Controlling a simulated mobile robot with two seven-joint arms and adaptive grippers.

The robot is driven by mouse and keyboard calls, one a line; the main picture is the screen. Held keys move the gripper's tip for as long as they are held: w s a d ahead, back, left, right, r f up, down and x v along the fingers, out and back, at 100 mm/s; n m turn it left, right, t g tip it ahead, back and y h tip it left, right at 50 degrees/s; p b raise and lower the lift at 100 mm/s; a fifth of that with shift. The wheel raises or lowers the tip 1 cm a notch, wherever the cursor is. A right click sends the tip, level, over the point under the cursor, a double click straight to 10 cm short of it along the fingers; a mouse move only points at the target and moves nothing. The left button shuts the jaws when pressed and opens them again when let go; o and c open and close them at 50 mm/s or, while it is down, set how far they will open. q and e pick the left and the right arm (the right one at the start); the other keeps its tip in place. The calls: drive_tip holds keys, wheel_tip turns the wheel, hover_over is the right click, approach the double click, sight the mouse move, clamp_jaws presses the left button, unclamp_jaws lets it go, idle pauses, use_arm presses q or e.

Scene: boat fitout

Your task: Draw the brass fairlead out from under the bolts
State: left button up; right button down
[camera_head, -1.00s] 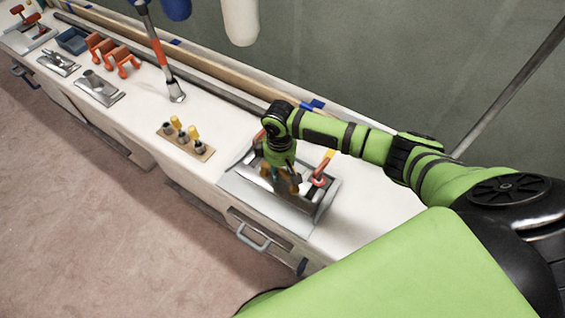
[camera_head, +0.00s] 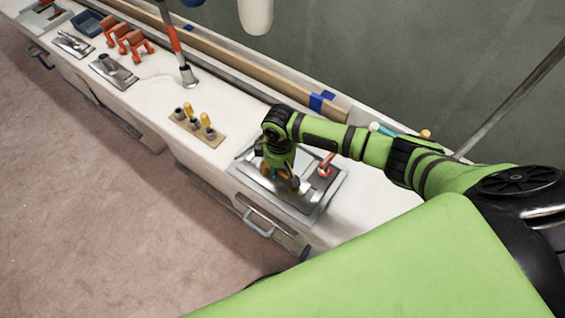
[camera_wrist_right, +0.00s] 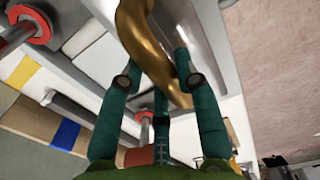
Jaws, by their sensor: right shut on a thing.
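The brass fairlead (camera_wrist_right: 150,38) is a curved, shiny golden piece at the top middle of the right wrist view. My right gripper (camera_wrist_right: 158,84) has its teal fingers around the fairlead's near end and is shut on it. In the head view my right gripper (camera_head: 281,180) points down over a grey metal tray (camera_head: 311,214) on the bench, hiding much of what lies there. A red-ringed grey part (camera_wrist_right: 32,24) shows at the upper left of the wrist view. I cannot tell which parts are the bolts. My left gripper is not in view.
A tan block (camera_head: 213,137) with several short cylinders stands left of the tray. Further left are a grey plate fitting (camera_head: 113,72) and orange brackets (camera_head: 127,38). A wooden strip (camera_head: 233,60) runs along the wall. White bench top right of the tray is clear.

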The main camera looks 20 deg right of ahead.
sight(278, 170)
drive_tip(key=shift+s+a+r, duration=0.1)
drive_tip(key=shift+s+a, duration=0.1)
drive_tip(key=shift+a, duration=0.15)
drive_tip(key=c, duration=0.8)
unclamp_jaws()
wheel_tip(278, 170, up, 12)
drive_tip(key=shift+s+f, duration=0.1)
